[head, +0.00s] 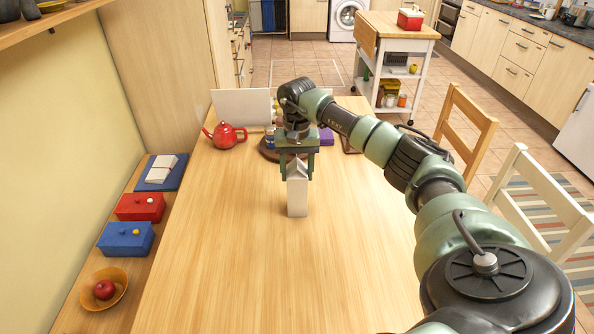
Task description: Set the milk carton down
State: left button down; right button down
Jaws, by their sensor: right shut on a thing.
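The milk carton (297,197) is white with a gabled top and is upright over the middle of the wooden table (235,265). My right gripper (297,176) comes down from above and is shut on the carton's upper part. The carton's base looks at or close to the tabletop; I cannot tell whether it touches. My left gripper is not in view.
A red teapot (226,135) stands at the table's back left. Behind my gripper are a dark round tray (267,153) and a purple box (326,137). A bench at left holds a red box (140,207), a blue box (126,238) and a bowl (118,277). The table's front is clear.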

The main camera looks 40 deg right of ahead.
jog(key=c, duration=0.5)
grip_release()
